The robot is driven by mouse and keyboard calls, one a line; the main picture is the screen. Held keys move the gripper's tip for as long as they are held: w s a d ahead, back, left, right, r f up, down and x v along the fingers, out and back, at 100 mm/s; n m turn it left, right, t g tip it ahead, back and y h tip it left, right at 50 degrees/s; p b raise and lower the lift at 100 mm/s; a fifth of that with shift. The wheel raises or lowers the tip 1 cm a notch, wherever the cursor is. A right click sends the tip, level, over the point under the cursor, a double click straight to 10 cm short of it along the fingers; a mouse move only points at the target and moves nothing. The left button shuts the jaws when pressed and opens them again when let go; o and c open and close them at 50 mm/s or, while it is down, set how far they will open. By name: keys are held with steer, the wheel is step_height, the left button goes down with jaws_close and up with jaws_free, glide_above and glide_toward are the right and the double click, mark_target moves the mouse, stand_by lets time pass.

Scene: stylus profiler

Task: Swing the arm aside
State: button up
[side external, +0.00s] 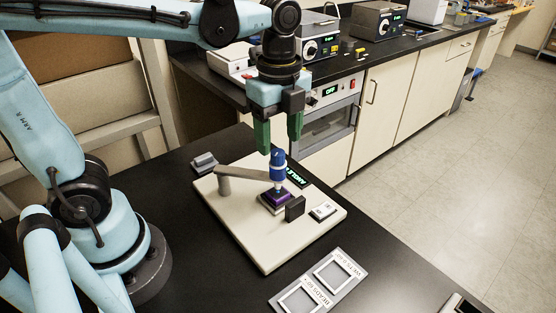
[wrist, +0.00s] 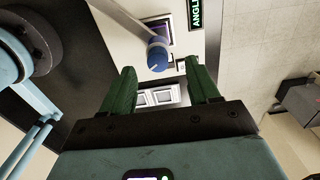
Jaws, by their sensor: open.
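The profiler's swing arm (side external: 240,177) is a grey bar running from a post at the left of the pale base plate (side external: 268,243) to a blue cylindrical head (side external: 277,160). The head stands over a dark purple sample stage (side external: 272,203); whether its tip touches the stage is too small to tell. In the wrist view the blue head (wrist: 157,54) and grey bar (wrist: 122,18) show beyond the fingertips. My gripper (side external: 279,147) has green fingers, points down and is open and empty above the head. Its fingers also show in the wrist view (wrist: 161,80), apart from the head.
An ANGLE display (side external: 297,176), a dark upright block (side external: 295,208) and a white switch panel (side external: 323,211) sit on the plate. A grey tray with two labelled frames (side external: 317,284) lies in front. A small grey block (side external: 204,161) lies behind left. Bare black table is at front left.

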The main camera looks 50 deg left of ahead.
mark_target(279, 153)
steer(key=shift+m, duration=0.4)
step_height(279, 153, up, 5)
steer(key=shift+s+d+r, duration=0.15)
steer(key=shift+f, duration=5.95)
steer(key=shift+c, duration=0.3)
jaws_close()
